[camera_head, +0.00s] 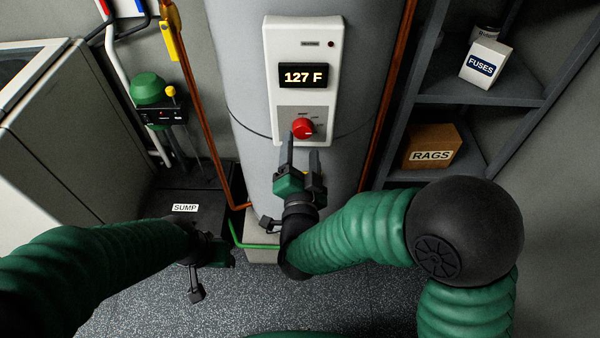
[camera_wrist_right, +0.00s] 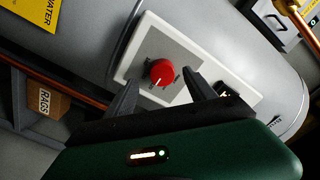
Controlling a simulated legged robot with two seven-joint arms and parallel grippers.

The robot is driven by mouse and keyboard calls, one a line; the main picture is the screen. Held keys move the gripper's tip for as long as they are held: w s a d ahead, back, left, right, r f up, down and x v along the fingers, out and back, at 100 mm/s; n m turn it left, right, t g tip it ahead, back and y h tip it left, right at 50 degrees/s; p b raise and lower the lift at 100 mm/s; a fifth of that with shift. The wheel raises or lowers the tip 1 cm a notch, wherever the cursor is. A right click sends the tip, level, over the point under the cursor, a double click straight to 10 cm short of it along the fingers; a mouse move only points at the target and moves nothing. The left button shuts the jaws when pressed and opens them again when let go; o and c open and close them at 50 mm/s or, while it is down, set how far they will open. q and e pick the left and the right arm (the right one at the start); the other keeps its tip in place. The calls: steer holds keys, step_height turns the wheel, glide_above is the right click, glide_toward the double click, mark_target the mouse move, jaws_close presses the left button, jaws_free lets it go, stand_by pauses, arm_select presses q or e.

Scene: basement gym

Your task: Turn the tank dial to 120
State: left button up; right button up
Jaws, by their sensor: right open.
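The water tank (camera_head: 240,70) is a grey cylinder with a white control panel (camera_head: 272,50) on its front. The display (camera_head: 304,76) reads 127 F. Below it is the red dial (camera_head: 303,128), which also shows in the right wrist view (camera_wrist_right: 161,72) with a pale pointer mark. My right gripper (camera_head: 300,152) is open just below the dial in the head view. In the wrist view its fingers (camera_wrist_right: 158,92) stand apart on either side of the dial, without visible contact. My left gripper (camera_head: 205,265) hangs low at the left; its jaws are not clear.
Copper pipes (camera_head: 198,110) run along both sides of the tank. A shelf at right holds a FUSES box (camera_head: 485,63) and a RAGS box (camera_head: 432,146). A black SUMP lid (camera_head: 180,190) and green pump device (camera_head: 148,88) are at left. Speckled floor (camera_head: 310,290) is open in front.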

arm_select(q)
steer(key=shift+s+r, duration=0.15)
steer(key=shift+s, duration=0.2)
arm_select(e)
steer(key=s, duration=0.9)
steer(key=shift+s, duration=0.3)
steer(key=shift+s, duration=0.1)
steer(key=w+d+f+n+g+y, duration=0.25)
steer(key=d+f+n+g, duration=0.35)
steer(key=f, duration=0.4)
steer(key=s+d+f+n+g+h, duration=0.1)
steer(key=s+d+f+g, duration=0.2)
steer(key=s+d+g, duration=0.3)
steer(key=s+d+f+n+g+h, duration=0.2)
steer(key=s+d+f+g, duration=0.1)
steer(key=s+d, duration=0.4)
arm_select(q)
steer(key=w+p+v, duration=0.3)
steer(key=p+v, duration=1)
steer(key=shift+r+p, duration=0.3)
steer(key=shift+r, duration=0.2)
arm_select(e)
step_height(320, 180, up, 14)
steer(key=d, duration=0.1)
steer(key=shift+w, duration=0.15)
